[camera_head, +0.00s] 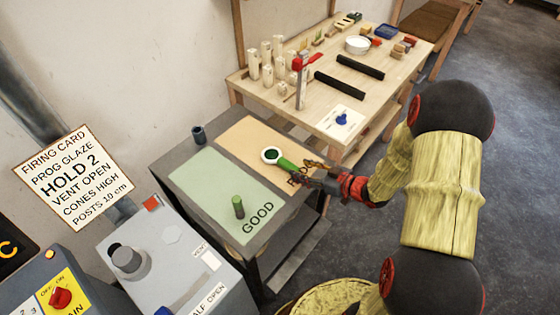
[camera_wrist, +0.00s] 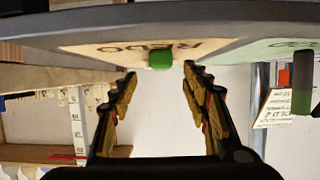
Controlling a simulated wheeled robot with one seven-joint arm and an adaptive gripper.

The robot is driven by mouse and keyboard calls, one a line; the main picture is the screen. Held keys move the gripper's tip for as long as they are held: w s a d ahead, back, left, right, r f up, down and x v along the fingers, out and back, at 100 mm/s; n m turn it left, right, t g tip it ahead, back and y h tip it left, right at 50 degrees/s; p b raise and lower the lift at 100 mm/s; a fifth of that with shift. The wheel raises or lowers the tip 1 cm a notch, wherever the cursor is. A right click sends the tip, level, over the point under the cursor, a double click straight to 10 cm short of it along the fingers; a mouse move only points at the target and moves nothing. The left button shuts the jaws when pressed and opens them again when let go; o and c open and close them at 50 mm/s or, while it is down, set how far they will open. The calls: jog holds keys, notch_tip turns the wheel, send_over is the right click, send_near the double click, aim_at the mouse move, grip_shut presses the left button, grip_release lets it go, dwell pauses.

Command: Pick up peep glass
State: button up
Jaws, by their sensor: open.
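The peep glass (camera_head: 287,165) appears to be the round white-rimmed piece with a green handle. It rests on the tan REDO area of the grey stand, its ring toward the upper left and its handle pointing at my gripper (camera_head: 312,172). In the wrist view the green handle end of the peep glass (camera_wrist: 160,60) shows just beyond and between the fingertips of my gripper (camera_wrist: 159,76). My fingers are open, with a gap on each side of the handle and nothing held. The ring is hidden in the wrist view.
A dark blue cup (camera_head: 198,135) is at the stand's back corner. A wooden workbench (camera_head: 330,100) with several small parts lies beyond. A grey control box (camera_head: 165,255) stands at the front left.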

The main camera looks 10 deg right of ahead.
aim_at(288, 163)
jog(key=x, duration=0.2)
jog(key=b+x, duration=0.1)
jog(key=x, duration=0.1)
jog(key=b+x, duration=0.1)
jog(key=x, duration=0.1)
jog(key=shift+a+r, duration=0.1)
jog(key=shift+r, duration=0.15)
jog(key=shift+c, duration=1.2)
grip_shut()
